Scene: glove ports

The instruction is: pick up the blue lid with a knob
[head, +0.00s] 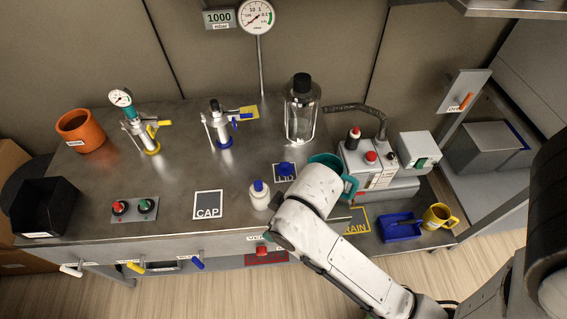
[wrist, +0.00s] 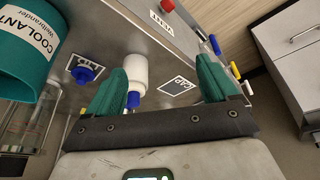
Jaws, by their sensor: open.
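The blue lid with a knob (head: 286,169) lies on the square marked LID on the metal bench, just left of my arm's end. In the wrist view the blue lid (wrist: 85,73) is at the left, outside the left finger. My gripper (wrist: 160,68) is open, with two green fingers spread wide and nothing held. A white bottle with a blue cap (wrist: 134,72) shows between the fingers, close to the left one; I cannot tell how far beyond them it is.
The white bottle (head: 260,198) stands left of my arm. A teal coolant container (wrist: 22,52) is near the lid, partly hidden by my arm in the head view. A glass vessel with a black cap (head: 301,112) stands behind. The CAP square (head: 208,205) is bare.

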